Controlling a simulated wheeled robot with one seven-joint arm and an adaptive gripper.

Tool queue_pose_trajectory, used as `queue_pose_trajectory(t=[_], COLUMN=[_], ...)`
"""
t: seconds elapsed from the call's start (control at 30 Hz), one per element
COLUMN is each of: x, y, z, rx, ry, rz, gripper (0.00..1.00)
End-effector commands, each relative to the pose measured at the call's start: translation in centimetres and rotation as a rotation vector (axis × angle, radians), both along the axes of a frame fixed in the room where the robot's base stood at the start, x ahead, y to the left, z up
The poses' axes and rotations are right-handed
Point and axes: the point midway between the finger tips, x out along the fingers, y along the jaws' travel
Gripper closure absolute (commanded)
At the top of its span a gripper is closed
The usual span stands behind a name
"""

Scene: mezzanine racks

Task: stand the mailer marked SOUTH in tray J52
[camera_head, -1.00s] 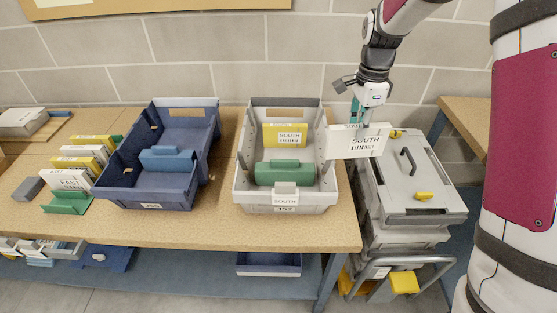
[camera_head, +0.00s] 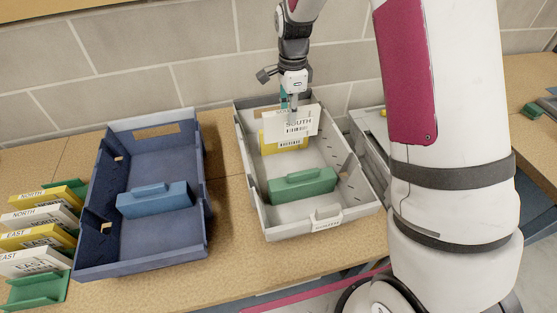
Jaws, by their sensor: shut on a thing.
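My gripper (camera_head: 291,104) is shut on the top edge of a white mailer (camera_head: 307,124) marked SOUTH. The mailer hangs upright over the back part of the light grey tray (camera_head: 247,172), in front of a yellow mailer (camera_head: 270,144) standing inside it and partly covering it. I cannot tell how far its lower edge is above the tray floor. A green divider block (camera_head: 302,186) stands across the tray nearer the front. The front label (camera_head: 327,224) is too small to read surely now; it looked like SOUTH and J52 earlier.
A dark blue tray (camera_head: 90,245) with a blue divider (camera_head: 154,199) stands to the left. Further left, several NORTH and EAST mailers (camera_head: 40,217) stand by a green holder (camera_head: 38,290).

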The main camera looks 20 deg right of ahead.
Motion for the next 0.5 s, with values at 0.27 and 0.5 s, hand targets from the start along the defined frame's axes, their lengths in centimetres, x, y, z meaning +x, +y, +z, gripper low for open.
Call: queue_pose_trajectory(t=[0.27,0.5], x=[-0.2,-0.1], y=[0.0,0.0], z=[-4.7,-6.6], rx=[0.000,-0.001], ry=[0.003,0.000], rz=[-0.001,0.000], gripper=[1.00,1.00])
